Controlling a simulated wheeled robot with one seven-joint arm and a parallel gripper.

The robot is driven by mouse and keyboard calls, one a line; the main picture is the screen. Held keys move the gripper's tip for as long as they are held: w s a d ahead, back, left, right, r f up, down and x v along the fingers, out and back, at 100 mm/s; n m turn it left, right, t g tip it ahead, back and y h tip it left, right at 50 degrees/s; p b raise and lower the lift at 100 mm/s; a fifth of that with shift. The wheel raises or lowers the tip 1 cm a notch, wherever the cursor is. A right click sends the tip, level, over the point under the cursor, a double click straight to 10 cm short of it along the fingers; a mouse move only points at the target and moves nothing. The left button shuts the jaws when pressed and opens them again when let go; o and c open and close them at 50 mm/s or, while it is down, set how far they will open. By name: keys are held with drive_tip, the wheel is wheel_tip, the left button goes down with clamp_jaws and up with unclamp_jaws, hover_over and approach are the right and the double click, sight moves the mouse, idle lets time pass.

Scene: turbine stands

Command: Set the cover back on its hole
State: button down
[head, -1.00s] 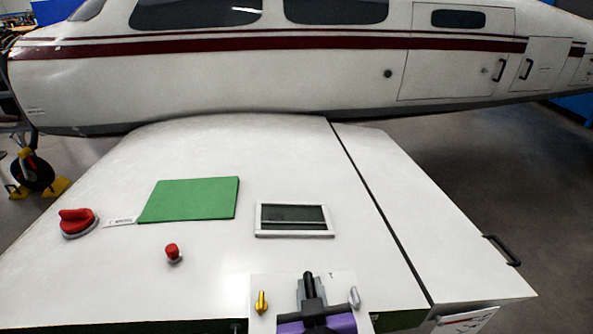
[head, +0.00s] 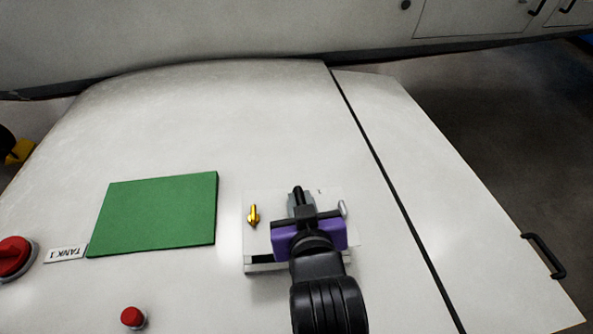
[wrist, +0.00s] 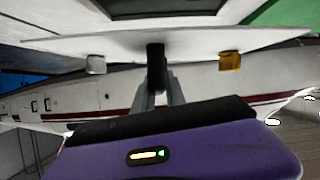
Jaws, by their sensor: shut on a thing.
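The cover is a thin white panel (head: 262,239) with a gold latch (head: 253,215) on its left, a silver latch (head: 343,208) on its right and a dark knob in the middle. My purple-bodied gripper (head: 300,200) is shut on that knob, as the wrist view (wrist: 157,82) also shows. The hole's white frame (head: 252,269) shows below the cover's near edge in the head view; the cover hides most of the hole. In the wrist view the hole (wrist: 160,7) lies beyond the cover, with a gap between them.
A green mat (head: 160,215) lies left on the white wing (head: 220,110). A small red knob (head: 133,317), a larger red knob (head: 14,257) and a TANK 1 label (head: 65,253) are nearby. The fuselage (head: 200,35) stands behind.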

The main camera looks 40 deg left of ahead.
drive_tip(key=shift+w+a+f, duration=0.1)
drive_tip(key=shift+w+a, duration=0.1)
drive_tip(key=shift+a, duration=0.05)
drive_tip(key=f+b, duration=0.3)
drive_tip(key=b, duration=0.1)
drive_tip(key=shift+s, duration=0.2)
drive_tip(key=shift+s+f, duration=0.15)
drive_tip(key=shift+f, duration=0.55)
drive_tip(key=shift+s+f+p, duration=0.15)
drive_tip(key=shift+f+p, duration=0.2)
drive_tip(key=shift+f, duration=0.2)
idle(0.6)
drive_tip(key=shift+f, duration=0.15)
drive_tip(key=shift+f, duration=0.1)
drive_tip(key=shift+s+f, duration=0.1)
drive_tip(key=shift+f, duration=0.25)
drive_tip(key=shift+f, duration=0.1)
